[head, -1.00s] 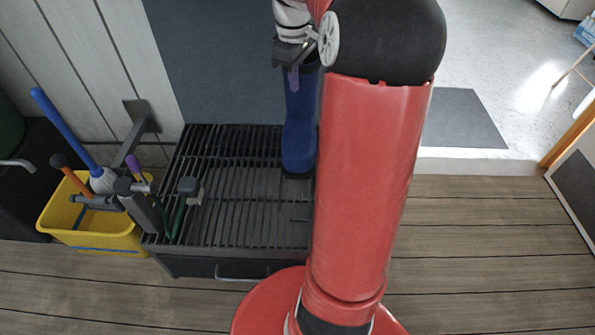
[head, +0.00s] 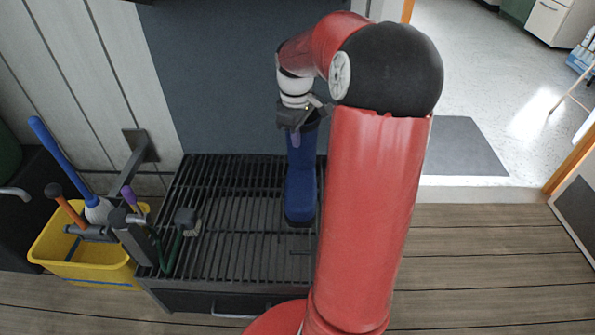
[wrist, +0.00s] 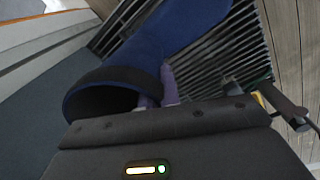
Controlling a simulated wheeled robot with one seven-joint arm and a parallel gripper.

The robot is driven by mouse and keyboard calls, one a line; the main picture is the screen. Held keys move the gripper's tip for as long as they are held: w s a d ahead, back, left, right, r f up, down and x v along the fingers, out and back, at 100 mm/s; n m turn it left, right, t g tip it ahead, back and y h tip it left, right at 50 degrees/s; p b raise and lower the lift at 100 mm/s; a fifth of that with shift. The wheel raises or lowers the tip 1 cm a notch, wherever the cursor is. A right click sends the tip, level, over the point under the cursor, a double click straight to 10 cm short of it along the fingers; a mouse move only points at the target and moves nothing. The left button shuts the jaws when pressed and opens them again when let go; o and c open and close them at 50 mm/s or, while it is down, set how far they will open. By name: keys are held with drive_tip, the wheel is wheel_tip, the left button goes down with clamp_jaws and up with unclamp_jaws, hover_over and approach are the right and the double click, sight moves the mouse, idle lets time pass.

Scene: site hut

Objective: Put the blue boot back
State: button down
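The blue boot (head: 301,185) is upright in the head view, toe toward the viewer, over the right part of the dark slatted grate (head: 232,228). I cannot tell whether its sole touches the slats. My gripper (head: 296,136) is at the top of the boot shaft, with a purple finger against it. In the wrist view the boot (wrist: 150,55) shows its open dark mouth, and the purple fingers (wrist: 158,92) are at its rim, one seemingly inside the mouth. The gripper looks shut on the shaft wall. My red arm hides the right end of the grate.
A yellow bucket (head: 85,262) with brushes stands left of the grate. A boot brush (head: 185,220) and grey posts stand at the grate's left end. A wall bracket (head: 140,148) juts out behind. The wood floor (head: 470,270) at right is clear.

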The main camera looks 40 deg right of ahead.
sight(297, 170)
wheel_tip(297, 170, down, 10)
drive_tip(key=shift+f+b, duration=0.1)
drive_tip(key=shift+b, duration=0.25)
drive_tip(key=shift+f, duration=0.1)
drive_tip(key=c, duration=1.6)
unclamp_jaws()
drive_tip(key=shift+f, duration=0.1)
